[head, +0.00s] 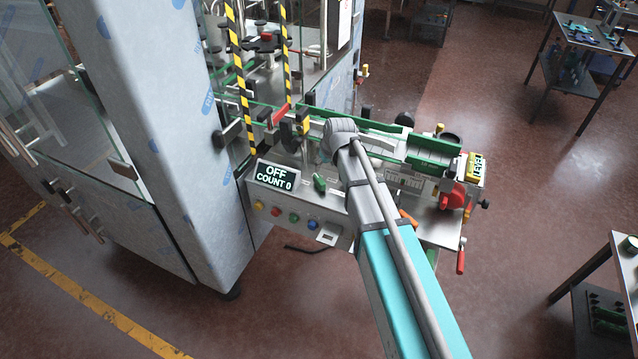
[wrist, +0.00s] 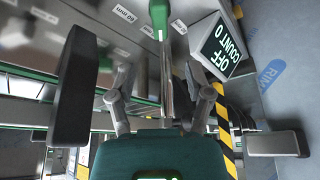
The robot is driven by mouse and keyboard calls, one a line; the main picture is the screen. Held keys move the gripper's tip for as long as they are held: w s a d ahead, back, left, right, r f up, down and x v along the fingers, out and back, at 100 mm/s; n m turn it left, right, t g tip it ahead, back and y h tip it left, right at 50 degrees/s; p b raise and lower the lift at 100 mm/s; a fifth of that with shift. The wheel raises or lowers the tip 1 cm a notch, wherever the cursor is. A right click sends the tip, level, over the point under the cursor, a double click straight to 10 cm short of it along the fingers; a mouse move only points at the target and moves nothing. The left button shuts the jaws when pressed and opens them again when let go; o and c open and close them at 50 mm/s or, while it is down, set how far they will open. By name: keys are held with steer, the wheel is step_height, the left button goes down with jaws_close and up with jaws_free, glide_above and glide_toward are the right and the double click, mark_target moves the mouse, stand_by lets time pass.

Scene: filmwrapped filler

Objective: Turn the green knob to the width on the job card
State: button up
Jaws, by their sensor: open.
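In the wrist view, my gripper (wrist: 159,95) is open. Its two fingers stand apart on either side of a bright metal rod. A green grip (wrist: 159,14) sits at the rod's far end, near the top edge; I cannot tell whether this is the task's knob. In the head view, my wrist hides the fingers. A green knob-like handle (head: 320,183) stands on the machine's front panel, left of my arm. A white sheet (head: 345,22) hangs at the top of the machine; its text is unreadable and I cannot tell if it is the job card.
A display (head: 276,177) reads OFF, COUNT 0, above several coloured buttons. Yellow-black striped posts (head: 238,80) stand left of my wrist. Green-edged conveyor rails (head: 385,132) and a red knob (head: 453,197) lie right. Small millimetre labels (wrist: 124,14) show in the wrist view.

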mark_target(320, 179)
steer(key=shift+b+x, duration=4.95)
steer(key=shift+x, duration=0.7)
steer(key=shift+d, duration=0.1)
jaws_close()
